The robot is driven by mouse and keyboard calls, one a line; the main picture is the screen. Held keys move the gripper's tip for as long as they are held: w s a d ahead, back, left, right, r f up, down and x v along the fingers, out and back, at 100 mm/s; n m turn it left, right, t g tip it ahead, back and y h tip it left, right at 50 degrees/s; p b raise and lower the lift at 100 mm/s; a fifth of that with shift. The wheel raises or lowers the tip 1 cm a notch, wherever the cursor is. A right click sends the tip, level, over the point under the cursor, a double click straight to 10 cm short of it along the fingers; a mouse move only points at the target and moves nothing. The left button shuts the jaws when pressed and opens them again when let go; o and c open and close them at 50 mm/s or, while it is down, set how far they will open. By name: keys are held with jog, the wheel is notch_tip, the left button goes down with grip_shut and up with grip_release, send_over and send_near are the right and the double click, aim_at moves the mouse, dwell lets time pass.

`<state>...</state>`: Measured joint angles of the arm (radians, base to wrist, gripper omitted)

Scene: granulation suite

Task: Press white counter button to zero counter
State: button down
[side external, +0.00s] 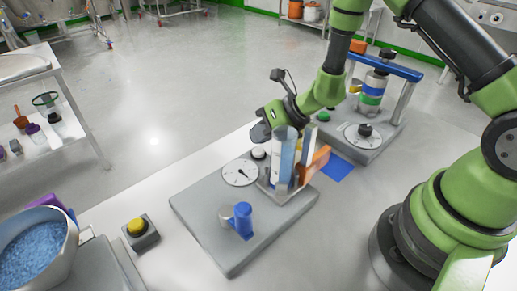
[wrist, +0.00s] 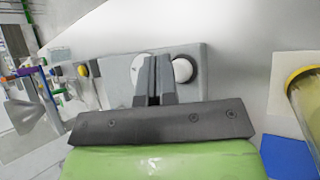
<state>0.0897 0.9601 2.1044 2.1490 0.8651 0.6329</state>
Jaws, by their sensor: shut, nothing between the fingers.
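The white counter button (side external: 259,152) is a round cap on the grey device plate (side external: 205,215), beside a white dial (side external: 240,173) with a dark pointer. My gripper (side external: 260,133) is shut and empty, just above and behind the button in the side view. In the wrist view the closed fingers (wrist: 156,62) point at the plate. The white button (wrist: 183,70) shows just right of the fingertips, and part of the dial (wrist: 142,66) shows to their left. Whether the fingers touch the button is not clear.
Clear upright tubes (side external: 284,160) and an orange piece (side external: 316,163) stand close beside the button. A blue knob (side external: 243,220) is nearer the front. A yellow button (side external: 136,227) sits on a separate box at left. A second device (side external: 365,135) stands behind.

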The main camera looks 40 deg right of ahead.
aim_at(260, 149)
jog(key=shift+f, duration=0.1)
jog(key=shift+f, duration=0.3)
jog(key=shift+f, duration=0.5)
dwell(0.8)
jog(key=shift+r, duration=0.95)
jog(key=shift+r, duration=2.5)
